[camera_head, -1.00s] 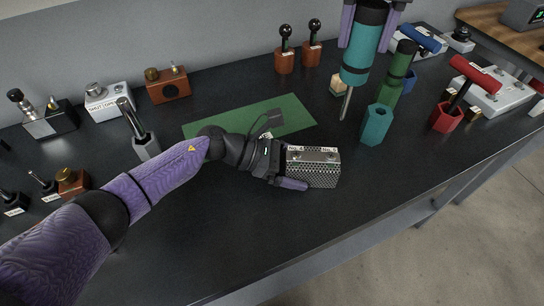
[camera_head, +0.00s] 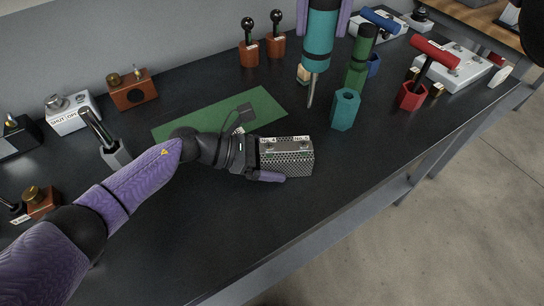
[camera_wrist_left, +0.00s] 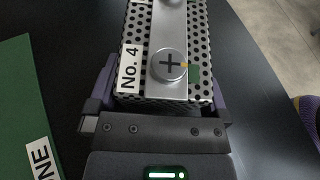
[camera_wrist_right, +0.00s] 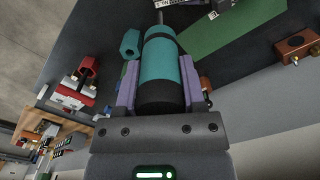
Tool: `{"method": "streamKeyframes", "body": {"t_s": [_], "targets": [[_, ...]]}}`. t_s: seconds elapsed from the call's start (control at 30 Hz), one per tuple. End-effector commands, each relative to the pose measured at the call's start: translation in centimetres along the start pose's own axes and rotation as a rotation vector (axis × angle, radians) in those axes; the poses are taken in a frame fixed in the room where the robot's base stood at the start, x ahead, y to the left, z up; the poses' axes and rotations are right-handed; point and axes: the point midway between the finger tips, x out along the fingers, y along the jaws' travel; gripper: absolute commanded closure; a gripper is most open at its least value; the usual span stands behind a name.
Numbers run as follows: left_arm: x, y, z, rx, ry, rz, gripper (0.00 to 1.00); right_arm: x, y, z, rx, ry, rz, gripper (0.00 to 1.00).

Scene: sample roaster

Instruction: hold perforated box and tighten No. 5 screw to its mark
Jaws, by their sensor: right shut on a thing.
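The perforated box (camera_head: 287,162), a grey metal block with holes, sits on the dark bench. Its top strip carries labels No. 4 and No. 5 (camera_head: 300,138), each by a screw. In the left wrist view the No. 4 screw (camera_wrist_left: 168,63) has a cross slot, with a green mark beside it. My left gripper (camera_head: 262,160) has its fingers on either side of the box; whether they press on it is unclear. My right gripper (camera_wrist_right: 158,82) is shut on the teal screwdriver (camera_wrist_right: 164,60). The screwdriver hangs upright, its tip (camera_head: 311,104) behind and above the box, apart from it.
A teal hex holder (camera_head: 345,110) stands right of the screwdriver tip, with a green screwdriver (camera_head: 360,58) behind. A green mat (camera_head: 225,112) lies behind the left gripper. The bench front is clear.

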Motion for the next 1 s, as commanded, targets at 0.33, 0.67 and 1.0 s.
{"method": "streamKeyframes", "body": {"t_s": [0.33,0.67,1.0], "targets": [[-0.01,0.00,0.02,0.000,0.000,0.000,0.00,-0.02,0.00,0.00,0.000,0.000,0.000,1.00],[-0.19,-0.01,0.48,0.000,0.000,0.000,0.00,-0.11,0.00,0.01,0.000,0.001,0.000,1.00],[-0.19,0.00,0.47,0.000,0.000,0.000,0.61,-0.10,0.00,0.01,0.000,0.001,0.000,1.00]]}}
